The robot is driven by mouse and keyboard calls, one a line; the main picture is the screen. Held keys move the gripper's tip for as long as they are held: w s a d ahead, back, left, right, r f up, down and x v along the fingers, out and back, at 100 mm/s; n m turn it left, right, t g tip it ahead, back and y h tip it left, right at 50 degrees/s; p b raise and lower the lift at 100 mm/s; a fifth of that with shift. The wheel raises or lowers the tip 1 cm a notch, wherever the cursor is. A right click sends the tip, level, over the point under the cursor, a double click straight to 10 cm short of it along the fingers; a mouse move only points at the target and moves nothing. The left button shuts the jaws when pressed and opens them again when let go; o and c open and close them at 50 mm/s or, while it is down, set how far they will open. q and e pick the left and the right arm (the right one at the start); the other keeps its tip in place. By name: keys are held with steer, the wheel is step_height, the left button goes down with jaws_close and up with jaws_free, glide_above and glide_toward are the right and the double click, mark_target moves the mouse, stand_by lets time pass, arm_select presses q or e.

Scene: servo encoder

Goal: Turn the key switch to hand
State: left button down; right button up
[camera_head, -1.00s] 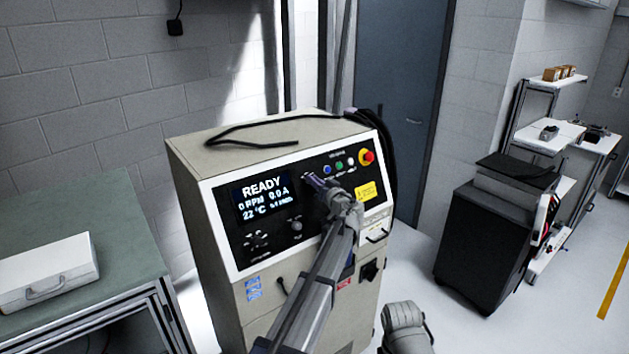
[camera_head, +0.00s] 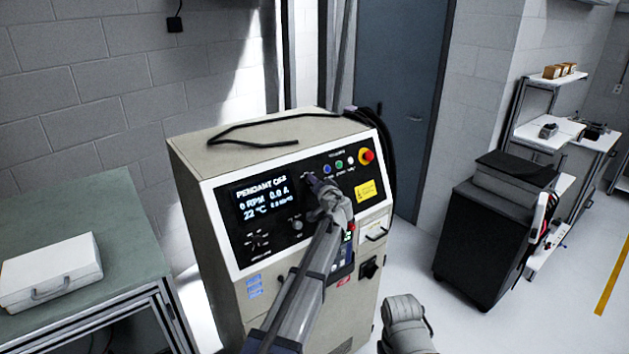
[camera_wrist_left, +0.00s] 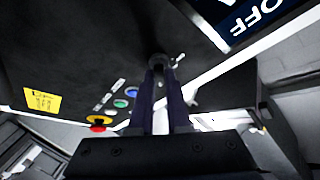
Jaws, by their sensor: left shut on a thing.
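The control cabinet (camera_head: 215,165) stands in the middle of the head view with a sloped black panel. My left gripper (camera_head: 312,181) reaches the upper middle of this panel. In the left wrist view, its two dark fingers (camera_wrist_left: 160,72) are shut on the small round key switch (camera_wrist_left: 158,60). The fingers cover most of the switch, so its pointer position and labels cannot be read. The display (camera_head: 262,200) shows a line starting with "PENDANT", with rpm, current and temperature below. The left wrist view shows "OFF" on the display (camera_wrist_left: 240,15).
Blue, green and white buttons (camera_head: 339,164) and a red emergency stop (camera_head: 367,156) sit right of my gripper, above a yellow label (camera_head: 367,191). A black cable (camera_head: 250,141) lies on the cabinet top. A green bench (camera_head: 120,225) with a white case (camera_head: 50,272) stands left.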

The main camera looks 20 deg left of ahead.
arm_select(q)
steer(key=c, duration=0.9)
jaws_free()
steer(key=shift+s, duration=0.1)
steer(key=p+v, duration=0.1)
steer(key=v, duration=0.6)
steer(key=shift+s+d, duration=0.25)
